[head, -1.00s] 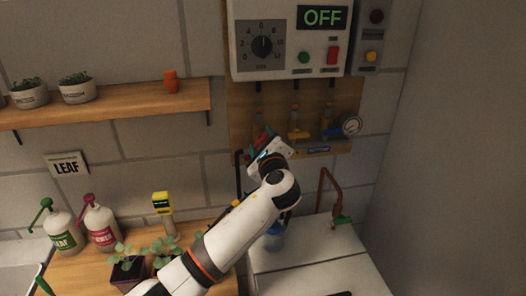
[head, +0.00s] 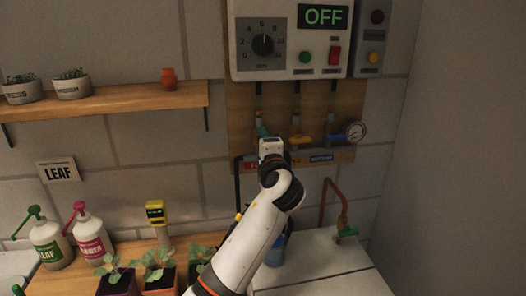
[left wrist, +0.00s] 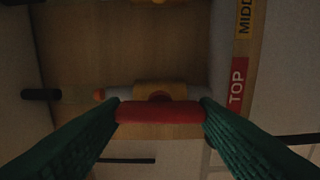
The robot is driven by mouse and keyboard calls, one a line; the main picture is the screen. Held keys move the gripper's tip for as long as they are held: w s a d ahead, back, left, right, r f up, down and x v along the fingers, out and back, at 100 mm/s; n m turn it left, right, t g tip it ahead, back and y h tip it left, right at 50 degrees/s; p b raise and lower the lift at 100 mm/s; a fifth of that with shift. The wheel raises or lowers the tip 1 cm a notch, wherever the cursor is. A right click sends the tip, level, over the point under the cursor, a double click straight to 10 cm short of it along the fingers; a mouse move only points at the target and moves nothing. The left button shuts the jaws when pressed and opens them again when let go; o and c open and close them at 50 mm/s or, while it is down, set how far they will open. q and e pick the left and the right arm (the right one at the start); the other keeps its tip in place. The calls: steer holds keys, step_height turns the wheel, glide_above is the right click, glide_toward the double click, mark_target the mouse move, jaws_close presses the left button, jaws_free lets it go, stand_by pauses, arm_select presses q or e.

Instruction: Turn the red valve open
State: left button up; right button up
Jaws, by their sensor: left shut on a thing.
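The red valve handle (left wrist: 160,112) is a short bar in front of a brass valve body (left wrist: 160,91) on a pipe. It lies roughly parallel to the pipe in the left wrist view. My left gripper (left wrist: 160,116) is shut on the handle, with a green finger at each end. In the head view my left gripper (head: 262,132) is at the leftmost valve on the wooden panel (head: 240,110) and mostly hides the red handle. A red TOP label (left wrist: 238,82) is beside the valve. My right gripper is not in view.
A yellow valve (head: 300,140) and a blue valve (head: 333,133) are to the right, then a gauge (head: 355,131). A control box (head: 290,65) reading OFF hangs above.

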arm_select(q)
steer(key=shift+f, duration=0.1)
stand_by(0.4)
steer(key=o, duration=1)
